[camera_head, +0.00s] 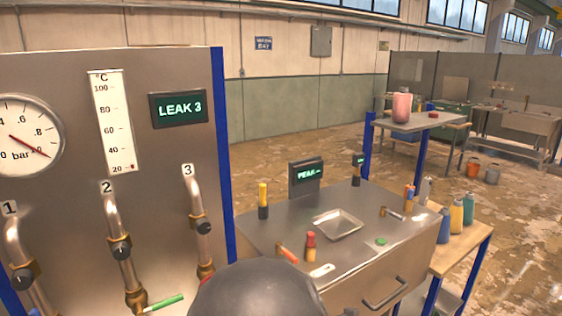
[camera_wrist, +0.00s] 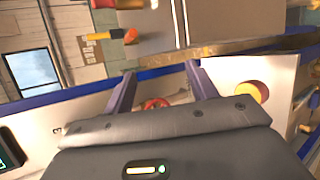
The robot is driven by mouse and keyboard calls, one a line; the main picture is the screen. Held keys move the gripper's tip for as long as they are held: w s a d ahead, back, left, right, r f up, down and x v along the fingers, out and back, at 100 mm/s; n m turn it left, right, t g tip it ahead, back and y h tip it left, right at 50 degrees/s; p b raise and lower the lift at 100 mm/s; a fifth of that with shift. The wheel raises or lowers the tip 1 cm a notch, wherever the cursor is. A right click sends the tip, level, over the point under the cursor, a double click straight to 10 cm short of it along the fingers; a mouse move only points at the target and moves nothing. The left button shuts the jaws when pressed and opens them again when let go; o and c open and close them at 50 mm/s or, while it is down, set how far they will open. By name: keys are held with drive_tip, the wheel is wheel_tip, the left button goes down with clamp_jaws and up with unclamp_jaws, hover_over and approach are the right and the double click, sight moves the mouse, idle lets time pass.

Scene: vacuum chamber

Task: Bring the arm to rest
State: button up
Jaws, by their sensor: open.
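My gripper (camera_wrist: 160,78) shows in the wrist view with its two dark fingers spread apart and nothing held between them. A pale panel and a red ring-shaped part (camera_wrist: 157,103) lie behind the gap; I cannot tell how far off. The wrist picture is strongly tilted. In the head view a dark rounded part of my arm fills the bottom middle, in front of the steel bench. The fingers are not visible there.
A gauge panel (camera_head: 60,75) with several pipes and valves stands at left. The steel bench (camera_head: 275,222) carries a tray (camera_head: 338,224), a display (camera_head: 306,178) and small tools. A side table (camera_head: 455,262) holds several bottles. Open floor (camera_head: 520,215) lies at right.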

drive_tip(key=s+d+f+m+g+h, duration=0.2)
drive_tip(key=d+f+m+g, duration=0.15)
drive_tip(key=d+m, duration=0.3)
drive_tip(key=s+d+m+g, duration=0.2)
drive_tip(key=s+m+g, duration=0.1)
drive_tip(key=s+m, duration=0.4)
drive_tip(key=s+d+m+g, duration=0.2)
drive_tip(key=s+m, duration=0.4)
drive_tip(key=m, duration=0.3)
drive_tip(key=shift+s+d+f+g, duration=0.15)
drive_tip(key=shift+s+d+g, duration=0.2)
drive_tip(key=shift+g, duration=0.4)
drive_tip(key=c, duration=0.5)
drive_tip(key=shift+o, duration=0.2)
drive_tip(key=shift+a, duration=0.15)
